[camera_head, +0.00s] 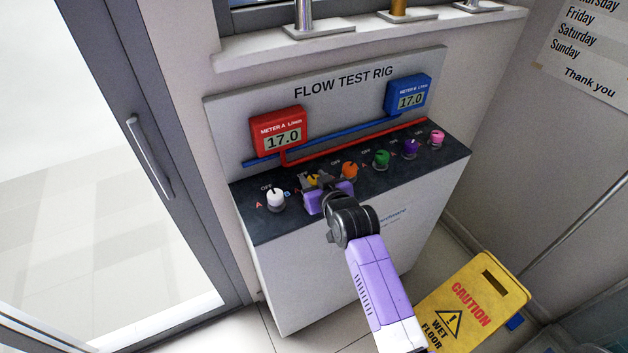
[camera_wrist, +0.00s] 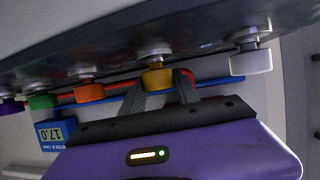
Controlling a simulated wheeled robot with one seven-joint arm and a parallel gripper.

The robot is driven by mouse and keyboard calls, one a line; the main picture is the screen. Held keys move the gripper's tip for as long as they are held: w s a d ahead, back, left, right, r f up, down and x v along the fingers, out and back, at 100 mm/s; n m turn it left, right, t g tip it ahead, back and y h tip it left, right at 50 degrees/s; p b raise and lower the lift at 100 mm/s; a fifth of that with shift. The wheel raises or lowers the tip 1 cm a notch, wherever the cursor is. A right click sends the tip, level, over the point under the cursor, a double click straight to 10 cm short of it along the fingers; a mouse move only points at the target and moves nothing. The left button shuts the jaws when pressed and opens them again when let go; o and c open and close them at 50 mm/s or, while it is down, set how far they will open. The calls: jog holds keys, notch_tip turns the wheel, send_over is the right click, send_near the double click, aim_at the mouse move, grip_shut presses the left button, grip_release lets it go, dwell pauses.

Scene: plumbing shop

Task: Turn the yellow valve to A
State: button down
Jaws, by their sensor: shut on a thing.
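The yellow valve (camera_head: 313,181) is a small knob in the row on the dark top of the flow test rig, between the white and orange valves. My gripper (camera_head: 316,186) is at it and partly hides it. In the wrist view the yellow valve (camera_wrist: 158,78) sits at the tips of my gripper's fingers (camera_wrist: 166,88), which are shut on it. The valve's pointer and its A mark are mostly hidden by my gripper. Red meter A (camera_head: 279,131) and blue meter B (camera_head: 408,95) both read 17.0.
The white valve (camera_head: 276,197) is close on the left and the orange valve (camera_head: 349,170) close on the right. Green (camera_head: 381,158), purple (camera_head: 411,147) and pink (camera_head: 437,138) valves follow. Red and blue pipes run behind. A yellow caution sign (camera_head: 470,303) stands at lower right.

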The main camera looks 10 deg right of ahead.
jog(key=shift+d+f, duration=0.1)
jog(key=n+y+b, duration=0.1)
jog(key=b, duration=0.1)
jog(key=n+y+b, duration=0.1)
jog(key=y+b, duration=0.1)
jog(key=shift+f+n+g+b, duration=0.3)
jog(key=shift+n+g, duration=0.1)
jog(key=n+g+y+b, duration=0.1)
jog(key=n+y+b, duration=0.2)
jog(key=b, duration=0.4)
jog(key=shift+g, duration=0.4)
jog(key=n+g+y+b, duration=0.2)
jog(key=n+g+b, duration=0.1)
jog(key=b, duration=0.4)
jog(key=shift+n+y, duration=0.3)
jog(key=shift+y, duration=0.1)
jog(key=n+g+b, duration=0.1)
jog(key=b, duration=0.1)
jog(key=n+g+y+b, duration=0.1)
jog(key=shift+s+r+g+b, duration=0.1)
jog(key=shift+r+g+b, duration=0.2)
jog(key=shift+b, duration=0.05)
jog(key=c, duration=0.9)
grip_release()
jog(key=shift+r, duration=0.1)
